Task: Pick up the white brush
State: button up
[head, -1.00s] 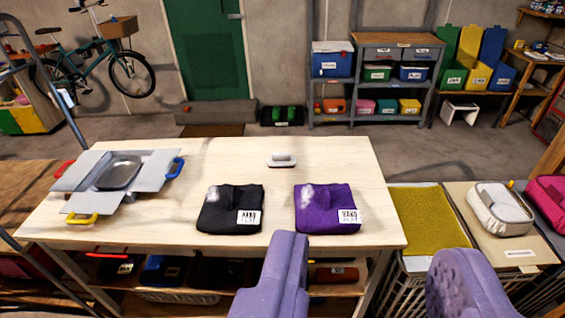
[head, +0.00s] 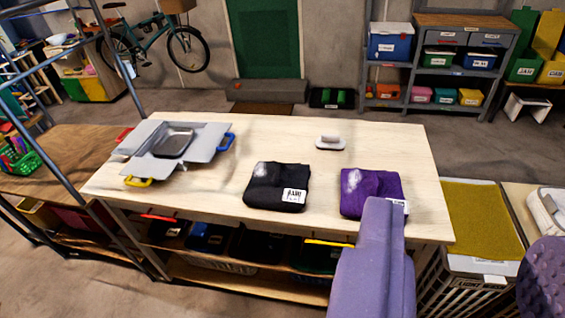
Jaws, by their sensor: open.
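The white brush (head: 331,142) lies near the back edge of the pale wooden table (head: 240,137), right of the middle. It has a rounded white handle on a flat white base, and nothing touches it. My gripper (head: 455,262) shows as two purple fingers at the lower right. The fingers are wide apart with nothing between them. They are in front of the table and well short of the brush. The left finger covers part of the folded purple cloth.
A folded black cloth (head: 277,187) and a folded purple cloth (head: 370,190) lie in front of the brush. A bin with a yellow top (head: 478,215) stands right of the table.

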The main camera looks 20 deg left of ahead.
aim_at(327, 142)
jog(key=i+j+u, duration=0.1)
jog(key=i+u, duration=0.2)
jog(key=i, duration=1.75)
